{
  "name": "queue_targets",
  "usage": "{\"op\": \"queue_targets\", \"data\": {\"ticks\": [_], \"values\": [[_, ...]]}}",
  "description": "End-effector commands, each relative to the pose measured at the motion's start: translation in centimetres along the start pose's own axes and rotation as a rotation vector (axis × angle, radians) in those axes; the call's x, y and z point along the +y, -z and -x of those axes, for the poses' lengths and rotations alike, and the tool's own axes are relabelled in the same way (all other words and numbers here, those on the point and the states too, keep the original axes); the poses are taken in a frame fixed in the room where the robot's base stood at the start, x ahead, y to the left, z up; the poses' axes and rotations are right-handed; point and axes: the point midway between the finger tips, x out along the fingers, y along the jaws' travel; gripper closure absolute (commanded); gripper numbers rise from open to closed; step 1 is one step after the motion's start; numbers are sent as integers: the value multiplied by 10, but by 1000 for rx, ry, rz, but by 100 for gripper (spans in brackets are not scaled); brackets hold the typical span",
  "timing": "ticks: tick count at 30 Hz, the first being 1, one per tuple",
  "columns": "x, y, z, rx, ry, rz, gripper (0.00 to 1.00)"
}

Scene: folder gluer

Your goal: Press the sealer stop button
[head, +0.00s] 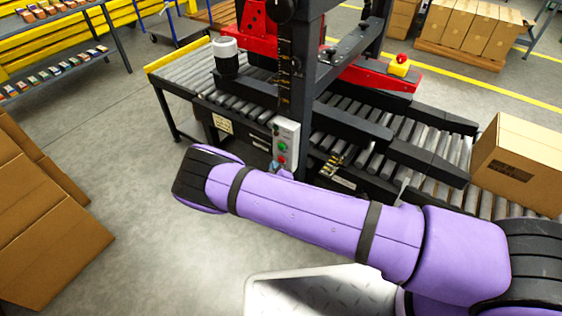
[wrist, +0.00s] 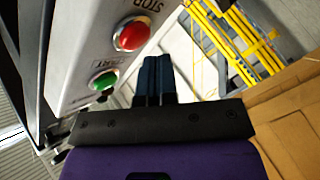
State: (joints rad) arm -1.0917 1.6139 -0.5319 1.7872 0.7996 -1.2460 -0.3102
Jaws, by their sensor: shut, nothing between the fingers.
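The red stop button (wrist: 131,34) sits on a grey control box (wrist: 85,45), with "STOP" lettered beside it in the wrist view. A green start button (wrist: 103,80) is on the same face. In the head view the control box (head: 289,130) is fixed to the sealer's side, its red button (head: 282,160) below the green one (head: 282,147). My gripper (wrist: 154,62) has its blue fingers together and empty. The fingertips are to the right of and below the red button in the wrist view, apart from it in the picture. In the head view my arm mostly hides the gripper.
The sealer's black frame (head: 305,90) stands over a roller conveyor (head: 190,78). A cardboard box (head: 520,160) is on the rollers at right. A yellow box with a red button (head: 400,62) is on the far side. Cardboard (head: 45,225) stands at left; the floor between is clear.

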Motion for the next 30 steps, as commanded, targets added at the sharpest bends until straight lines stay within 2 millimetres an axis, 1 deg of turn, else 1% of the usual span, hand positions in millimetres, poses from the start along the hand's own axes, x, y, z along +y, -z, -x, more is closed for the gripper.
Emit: {"op": "queue_targets", "data": {"ticks": [11, 30], "values": [[-2, 2, 3, 1, 1, 0, 100], [-29, 29, 39, 1, 1, 0, 100]]}}
